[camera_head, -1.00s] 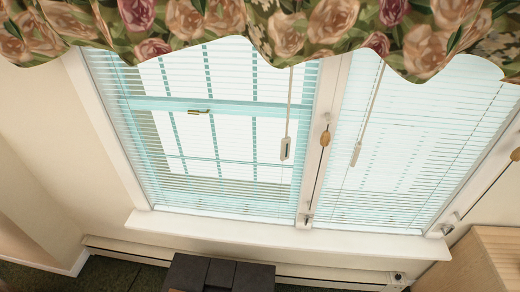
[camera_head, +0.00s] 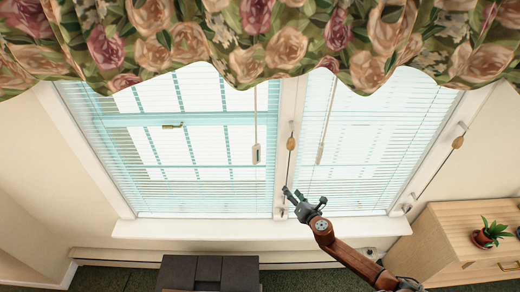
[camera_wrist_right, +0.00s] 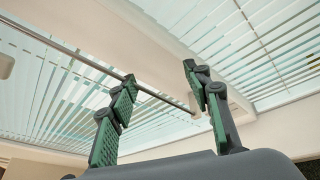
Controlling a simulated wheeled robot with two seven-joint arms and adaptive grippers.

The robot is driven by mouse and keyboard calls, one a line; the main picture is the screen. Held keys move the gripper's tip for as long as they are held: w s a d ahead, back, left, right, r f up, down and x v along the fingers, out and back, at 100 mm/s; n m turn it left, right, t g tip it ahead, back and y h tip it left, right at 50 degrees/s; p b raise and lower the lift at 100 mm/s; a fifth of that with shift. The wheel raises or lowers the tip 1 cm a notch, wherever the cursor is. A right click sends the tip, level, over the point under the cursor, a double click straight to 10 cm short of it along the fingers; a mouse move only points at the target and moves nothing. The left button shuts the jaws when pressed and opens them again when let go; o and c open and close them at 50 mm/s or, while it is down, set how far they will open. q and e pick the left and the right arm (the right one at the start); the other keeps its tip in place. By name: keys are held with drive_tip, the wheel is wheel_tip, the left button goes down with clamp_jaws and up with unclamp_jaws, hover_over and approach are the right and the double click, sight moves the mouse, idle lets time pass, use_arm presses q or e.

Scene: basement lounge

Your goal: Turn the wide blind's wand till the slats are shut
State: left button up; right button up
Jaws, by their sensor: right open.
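The wide blind (camera_head: 190,150) covers the left window. Its slats stand open, with the window bars and daylight showing between them. A pale wand or cord with a flat end piece (camera_head: 256,154) hangs before its right side. A thin dark rod (camera_head: 287,170) with a wooden knob (camera_head: 291,144) runs down the middle post; I cannot tell which is the wand. My right gripper (camera_head: 293,192) is open near this rod's lower part. In the right wrist view, a grey rod (camera_wrist_right: 155,92) crosses the gap between the open fingers (camera_wrist_right: 159,72), not clamped. My left gripper is out of view.
The narrower right blind (camera_head: 370,150) has its own hanging pull (camera_head: 319,153). Another wooden knob (camera_head: 458,142) is on the right frame. The sill (camera_head: 190,230) runs below. A dark grey piece of furniture (camera_head: 205,272) stands front centre; a wooden cabinet (camera_head: 440,240) with a plant (camera_head: 490,235) stands right.

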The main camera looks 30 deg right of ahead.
drive_tip(key=w+a+r+n+t+y+p, duration=0.1)
drive_tip(key=a+r+n, duration=0.2)
drive_tip(key=r, duration=0.4)
drive_tip(key=w+a+r+n+t+y+p, duration=0.1)
drive_tip(key=a+r+n, duration=0.2)
drive_tip(key=r, duration=0.4)
drive_tip(key=n+t+y+p, duration=0.1)
drive_tip(key=n+y, duration=0.1)
drive_tip(key=n, duration=0.2)
approach(258, 154)
drive_tip(key=w, duration=0.6)
drive_tip(key=w+a+p, duration=0.1)
drive_tip(key=w, duration=0.1)
drive_tip(key=shift+w+a, duration=0.15)
drive_tip(key=shift+w, duration=0.05)
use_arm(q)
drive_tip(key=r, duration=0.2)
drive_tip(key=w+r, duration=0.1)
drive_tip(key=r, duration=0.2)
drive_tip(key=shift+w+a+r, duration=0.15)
use_arm(e)
drive_tip(key=shift+c, duration=0.7)
